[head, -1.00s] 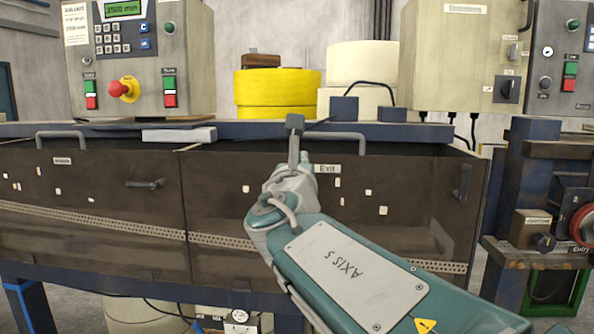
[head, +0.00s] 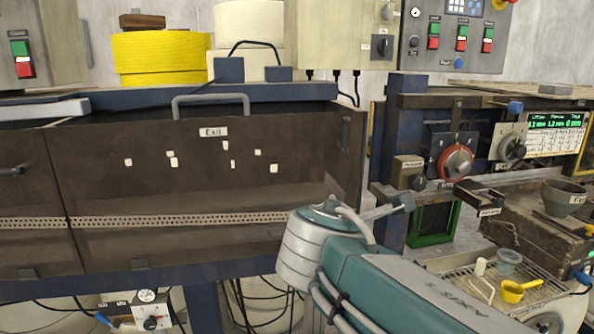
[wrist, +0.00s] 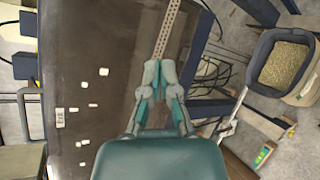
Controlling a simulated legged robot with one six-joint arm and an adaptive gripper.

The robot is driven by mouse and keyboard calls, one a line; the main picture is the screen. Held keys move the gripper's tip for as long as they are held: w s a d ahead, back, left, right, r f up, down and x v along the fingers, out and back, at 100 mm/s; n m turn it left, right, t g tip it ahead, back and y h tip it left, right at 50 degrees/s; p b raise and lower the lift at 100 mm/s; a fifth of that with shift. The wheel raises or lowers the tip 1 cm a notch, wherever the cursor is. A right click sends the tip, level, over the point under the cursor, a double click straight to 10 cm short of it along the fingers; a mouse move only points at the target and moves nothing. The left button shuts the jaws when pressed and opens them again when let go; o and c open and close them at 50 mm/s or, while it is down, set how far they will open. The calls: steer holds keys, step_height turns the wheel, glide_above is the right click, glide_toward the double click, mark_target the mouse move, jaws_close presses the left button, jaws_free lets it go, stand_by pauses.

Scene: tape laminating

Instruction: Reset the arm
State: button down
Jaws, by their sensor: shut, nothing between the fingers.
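My gripper (wrist: 160,75) shows in the wrist view with its two fingertips together and nothing between them. It hangs in front of the brown machine panel (wrist: 85,65), over the perforated strip along that panel. In the head view my arm reaches up from the lower right.
A bench with a red dial (head: 456,162) stands right of the panel. A cart with a yellow scoop (head: 514,290) is at the lower right. Yellow rolls (head: 160,58) sit on top. A grey bin of granules (wrist: 282,65) stands on the floor.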

steer(key=s+d+f+m+g, duration=0.5)
steer(key=s+d+f+m, duration=0.3)
steer(key=d+f+m, duration=0.1)
steer(key=s+f+m+g+y, duration=0.3)
steer(key=s+f+m, duration=0.7)
steer(key=m, duration=0.2)
steer(key=shift+s+y, duration=0.3)
steer(key=shift+s, duration=0.1)
